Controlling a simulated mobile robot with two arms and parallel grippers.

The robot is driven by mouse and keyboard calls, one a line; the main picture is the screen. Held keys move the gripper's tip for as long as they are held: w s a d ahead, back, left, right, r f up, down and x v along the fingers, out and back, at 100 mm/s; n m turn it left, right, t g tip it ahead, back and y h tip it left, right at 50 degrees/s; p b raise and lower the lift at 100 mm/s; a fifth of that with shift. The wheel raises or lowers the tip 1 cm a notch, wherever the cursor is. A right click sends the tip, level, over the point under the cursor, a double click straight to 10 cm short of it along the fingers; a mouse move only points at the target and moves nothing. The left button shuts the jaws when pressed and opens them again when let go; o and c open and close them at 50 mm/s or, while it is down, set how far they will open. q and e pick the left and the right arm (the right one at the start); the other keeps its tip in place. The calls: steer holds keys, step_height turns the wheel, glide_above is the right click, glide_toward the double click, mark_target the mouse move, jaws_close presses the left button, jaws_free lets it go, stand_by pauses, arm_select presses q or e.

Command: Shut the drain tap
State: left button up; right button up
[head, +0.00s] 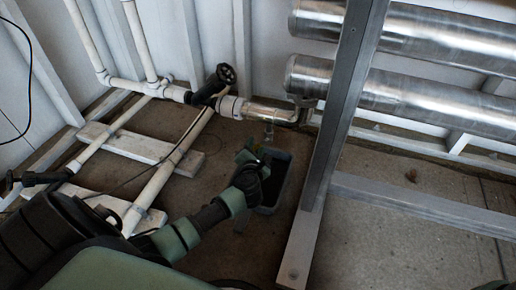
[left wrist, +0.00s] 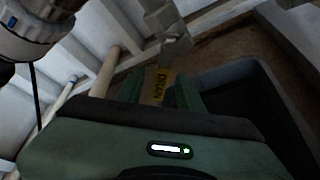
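The drain tap (head: 268,131) is a small metal fitting under the steel pipe, above a dark tray (head: 290,160). In the left wrist view the tap's metal body (left wrist: 168,25) is at top centre, with a yellow "DRAIN" label (left wrist: 161,82) on its lever or tag below. My left gripper (head: 254,154) is just below the tap. In the left wrist view its green fingers (left wrist: 160,92) stand apart on either side of the label, with gaps showing. Contact with the lever cannot be told. My right gripper is not in view.
A grey metal frame post (head: 335,110) stands close on the right. Large steel cylinders (head: 400,88) run behind it. White pipes (head: 165,175) cross the floor at left.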

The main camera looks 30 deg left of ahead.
arm_select(q)
steer(key=shift+b+x, duration=0.6)
steer(key=shift+x, duration=0.75)
jaws_close()
stand_by(0.4)
